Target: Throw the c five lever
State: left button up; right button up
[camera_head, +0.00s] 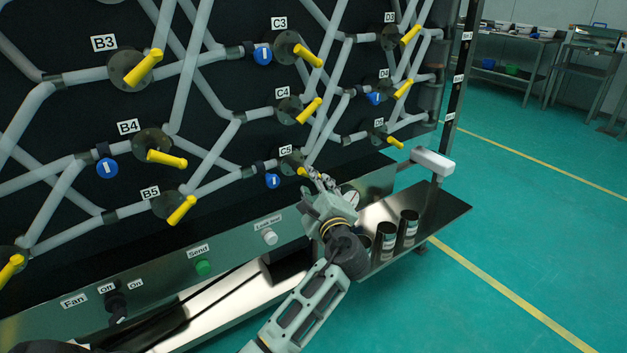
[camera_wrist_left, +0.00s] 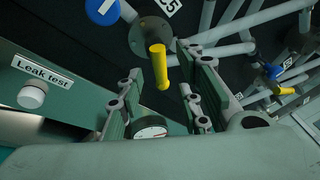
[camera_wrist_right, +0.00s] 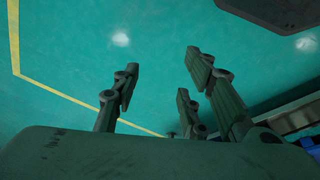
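The C5 lever is a yellow handle (camera_head: 303,171) on a dark round valve body, below the C5 label (camera_head: 285,150) in the head view. In the left wrist view the yellow handle (camera_wrist_left: 159,66) points toward the camera, between the finger tips. My left gripper (camera_head: 322,182) is at the C5 lever, and partly covers it in the head view. In the left wrist view my left gripper (camera_wrist_left: 160,65) is open, with a finger on each side of the handle and gaps visible. My right gripper (camera_wrist_right: 160,80) is open and empty over the green floor.
Other yellow levers surround it: C4 (camera_head: 309,110) above, D5 (camera_head: 395,142) to the right and B5 (camera_head: 181,210) to the left. A blue tag (camera_head: 272,181) hangs left of C5. A gauge (camera_wrist_left: 150,130), a Leak test knob (camera_head: 270,237) and dark canisters (camera_head: 409,224) are below.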

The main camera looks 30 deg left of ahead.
pick_arm(q)
jog(key=b+x, duration=0.1)
jog(key=x, duration=0.5)
jog(key=shift+w+a+f, duration=0.1)
jog(key=shift+a, duration=0.05)
pick_arm(e)
jog(key=v, duration=0.3)
pick_arm(q)
grip_shut()
